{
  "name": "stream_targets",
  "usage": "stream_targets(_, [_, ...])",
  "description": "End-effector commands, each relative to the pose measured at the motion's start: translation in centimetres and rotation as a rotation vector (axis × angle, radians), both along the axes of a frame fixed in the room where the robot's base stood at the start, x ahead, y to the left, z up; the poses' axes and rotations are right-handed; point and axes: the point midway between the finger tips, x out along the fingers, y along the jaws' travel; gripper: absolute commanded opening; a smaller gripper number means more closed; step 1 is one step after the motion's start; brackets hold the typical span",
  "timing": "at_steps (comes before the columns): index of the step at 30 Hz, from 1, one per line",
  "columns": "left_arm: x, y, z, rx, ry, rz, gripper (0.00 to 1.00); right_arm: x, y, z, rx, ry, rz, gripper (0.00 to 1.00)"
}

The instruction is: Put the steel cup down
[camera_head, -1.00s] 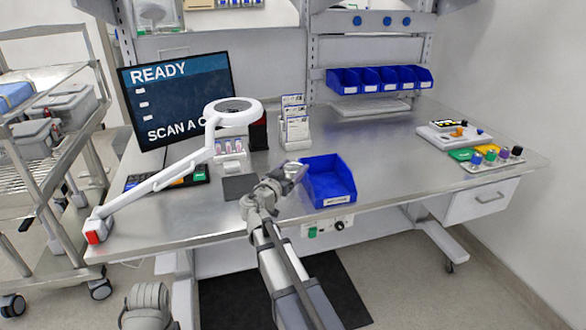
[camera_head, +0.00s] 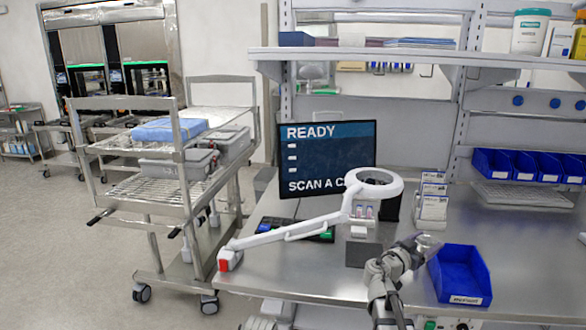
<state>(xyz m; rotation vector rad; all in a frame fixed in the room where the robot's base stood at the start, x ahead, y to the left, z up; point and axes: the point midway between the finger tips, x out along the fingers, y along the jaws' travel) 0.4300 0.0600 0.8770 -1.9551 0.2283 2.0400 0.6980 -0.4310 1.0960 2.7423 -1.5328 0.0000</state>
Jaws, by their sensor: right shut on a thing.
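My right gripper (camera_head: 418,247) is over the steel workbench, just left of the blue bin (camera_head: 462,280). It is shut on a small shiny piece, which looks like the steel cup (camera_head: 430,243), next to the bin's back left corner. The fingers hide part of the cup, and it is too small to tell whether it touches anything. A dark square mat (camera_head: 363,254) lies on the bench left of the gripper. My left gripper is not in view.
A white magnifier lamp (camera_head: 374,183) arches over the bench, with a keyboard (camera_head: 297,230) behind its arm. A card holder (camera_head: 433,207) stands behind the gripper. A wire cart (camera_head: 137,205) with grey bins stands at the left. Bare bench lies front left.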

Motion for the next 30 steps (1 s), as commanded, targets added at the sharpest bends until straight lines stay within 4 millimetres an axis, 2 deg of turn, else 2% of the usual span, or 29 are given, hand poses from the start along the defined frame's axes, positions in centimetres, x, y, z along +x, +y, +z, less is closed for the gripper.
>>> stream_targets(1, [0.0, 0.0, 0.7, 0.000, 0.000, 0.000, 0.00, 0.0, 0.0, 0.7, 0.000, 0.000, 0.000, 0.09])
stream_targets(5, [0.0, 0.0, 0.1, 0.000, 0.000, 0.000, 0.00, 0.0, 0.0, 0.1, 0.000, 0.000, 0.000, 0.09])
stream_targets(16, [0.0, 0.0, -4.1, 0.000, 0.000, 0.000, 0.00, 0.0, 0.0, -4.1, 0.000, 0.000, 0.000, 0.09])
stream_targets(26, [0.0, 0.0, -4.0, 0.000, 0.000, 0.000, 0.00, 0.0, 0.0, -4.0, 0.000, 0.000, 0.000, 0.09])
stream_targets(30, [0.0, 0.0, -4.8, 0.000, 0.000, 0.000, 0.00, 0.0, 0.0, -4.8, 0.000, 0.000, 0.000, 0.09])
